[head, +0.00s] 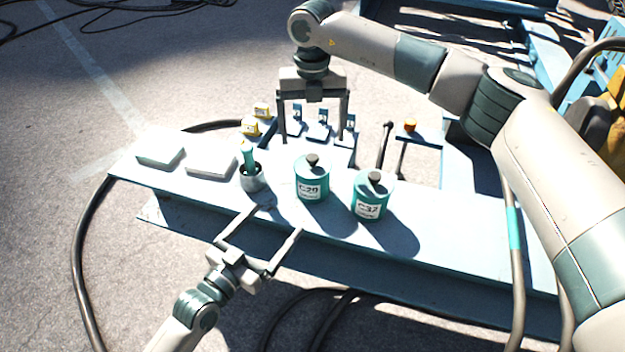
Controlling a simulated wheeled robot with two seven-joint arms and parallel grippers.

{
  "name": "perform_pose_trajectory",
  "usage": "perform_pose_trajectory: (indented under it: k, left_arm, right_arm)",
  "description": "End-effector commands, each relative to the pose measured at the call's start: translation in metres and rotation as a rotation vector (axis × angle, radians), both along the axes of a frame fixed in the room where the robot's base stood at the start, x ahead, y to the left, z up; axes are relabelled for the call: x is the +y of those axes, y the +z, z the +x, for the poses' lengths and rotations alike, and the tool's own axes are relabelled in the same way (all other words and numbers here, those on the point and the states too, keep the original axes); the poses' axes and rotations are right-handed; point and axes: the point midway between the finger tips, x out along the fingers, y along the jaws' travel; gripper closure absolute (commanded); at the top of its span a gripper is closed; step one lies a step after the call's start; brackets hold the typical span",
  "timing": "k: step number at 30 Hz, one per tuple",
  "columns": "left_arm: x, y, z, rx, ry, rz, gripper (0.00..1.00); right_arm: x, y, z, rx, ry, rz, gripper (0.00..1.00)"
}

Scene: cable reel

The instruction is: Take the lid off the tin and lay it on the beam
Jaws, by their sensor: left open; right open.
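Two teal tins with dark knobbed lids stand upright on the pale blue beam (450,235). The left tin (311,184) has a label that seems to read C-29, and its lid (312,160) is on. The right tin (370,200) has a label that seems to read C-32, and its lid (375,177) is on. My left gripper (277,222) is open and empty at the beam's near edge, in front of the left tin. My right gripper (312,138) is open and empty, above and behind the left tin.
Two pale flat blocks (211,165) lie at the beam's left end. Behind are yellow tags (250,127), a dark lever (384,145) and an orange knob (410,125). The beam right of the tins is clear.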

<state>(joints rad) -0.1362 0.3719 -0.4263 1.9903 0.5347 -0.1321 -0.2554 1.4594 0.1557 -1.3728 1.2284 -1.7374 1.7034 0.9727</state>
Motion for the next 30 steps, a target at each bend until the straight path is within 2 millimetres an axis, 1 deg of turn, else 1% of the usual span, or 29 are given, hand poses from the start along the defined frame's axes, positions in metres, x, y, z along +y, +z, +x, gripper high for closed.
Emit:
perform_pose_trajectory:
  k: [8,24,30]
  left_arm:
    - [-0.016,0.001,0.025,-0.001,0.000,-0.003,0.11]
    - [-0.063,0.001,0.099,-0.001,0.000,-0.003,0.11]
    - [-0.078,0.001,0.124,0.000,0.000,-0.001,0.11]
  right_arm:
    - [0.000,0.000,0.000,0.000,0.000,0.001,0.11]
    - [0.000,0.000,0.000,0.000,0.001,0.001,0.11]
    - [0.000,0.000,0.000,0.000,0.001,0.001,0.11]
